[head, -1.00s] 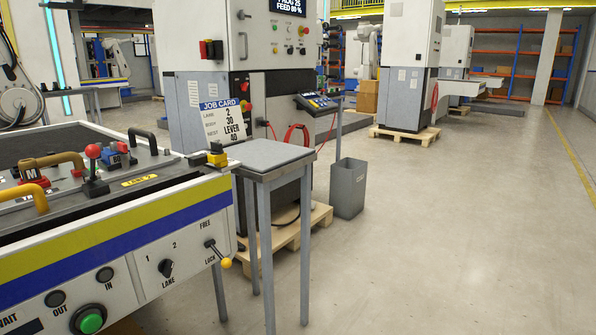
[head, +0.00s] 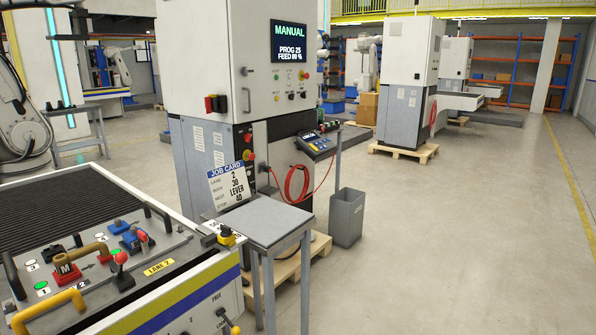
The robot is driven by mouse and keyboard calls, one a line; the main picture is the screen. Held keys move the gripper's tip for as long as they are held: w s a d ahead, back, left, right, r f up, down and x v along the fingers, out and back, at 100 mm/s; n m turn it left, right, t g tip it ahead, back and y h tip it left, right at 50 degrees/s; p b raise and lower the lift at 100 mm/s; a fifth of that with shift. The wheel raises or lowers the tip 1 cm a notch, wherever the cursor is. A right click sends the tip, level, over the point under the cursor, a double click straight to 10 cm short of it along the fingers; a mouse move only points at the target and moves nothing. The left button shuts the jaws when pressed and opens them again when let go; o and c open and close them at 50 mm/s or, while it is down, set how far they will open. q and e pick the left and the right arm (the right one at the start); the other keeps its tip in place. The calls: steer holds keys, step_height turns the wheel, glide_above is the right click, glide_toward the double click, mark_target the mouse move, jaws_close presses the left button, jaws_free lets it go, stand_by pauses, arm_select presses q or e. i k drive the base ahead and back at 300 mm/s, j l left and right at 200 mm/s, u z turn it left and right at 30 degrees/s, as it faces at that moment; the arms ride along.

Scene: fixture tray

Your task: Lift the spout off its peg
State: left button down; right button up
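A tan bent pipe piece marked M, which looks like the spout (head: 88,250), sits on the fixture tray (head: 45,300) at the lower left of the head view. Its marked end is over a red block (head: 66,274). The peg under it is hidden, so I cannot tell how it is seated. Neither of my grippers is in view.
A yellow handle (head: 50,308) is in front. A small grey table (head: 262,220) and job card (head: 229,184) stand beside the tray. Open floor lies right.

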mark_target(62, 262)
steer(key=u, duration=1.3)
steer(key=i+j+u, duration=0.15)
steer(key=i+j, duration=0.25)
steer(key=i, duration=0.15)
steer(key=i+j+u, duration=0.15)
steer(key=i+j, duration=0.15)
steer(key=i, duration=0.25)
